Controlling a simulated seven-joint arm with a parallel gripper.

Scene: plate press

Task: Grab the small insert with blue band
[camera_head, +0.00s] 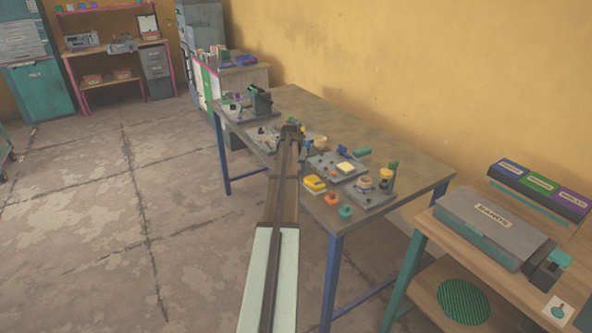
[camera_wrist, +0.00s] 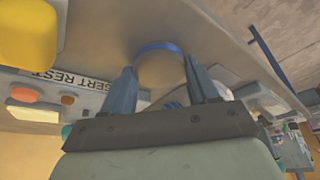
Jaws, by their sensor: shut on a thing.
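The small insert with a blue band (camera_wrist: 160,66) is a round, tan piece with a blue ring around its far rim in the wrist view. It sits between the two fingers of my gripper (camera_wrist: 162,84), which is shut on it. In the head view my arm reaches over the grey work table (camera_head: 405,163), and my gripper (camera_head: 291,133) is at the middle of it. The insert cannot be made out in the head view.
A grey plate with a yellow block (camera_head: 345,167) is right of my gripper, and a fixture with a tan ring (camera_head: 365,182) stands nearer. Orange (camera_head: 331,199) and teal (camera_head: 345,211) pieces lie by the front edge.

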